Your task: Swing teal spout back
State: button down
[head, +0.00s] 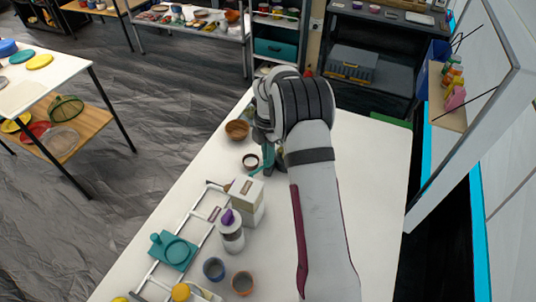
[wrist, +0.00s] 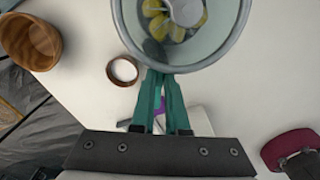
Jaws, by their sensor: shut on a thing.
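My gripper (wrist: 161,74) has two teal fingers that come together at the rim of a round, see-through container (wrist: 240,12) with yellow pieces inside. In the head view my gripper (head: 268,160) points down at the far left part of the white table, partly behind my arm. The fingers are closed to a narrow gap, on something at their tips. The teal spout is hard to tell apart from the teal fingers; it is mostly hidden at the fingertips beside the container.
A wooden bowl (head: 237,130) and a small brown-rimmed cup (head: 250,161) stand left of my gripper. The table's right side (head: 375,190) is clear.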

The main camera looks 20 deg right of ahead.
jog(key=n, duration=0.5)
jog(key=shift+a, duration=0.1)
jog(key=shift+n, duration=0.3)
dwell(0.4)
jog(key=c, duration=1.2)
grip_release()
notch_tip(320, 180, up, 12)
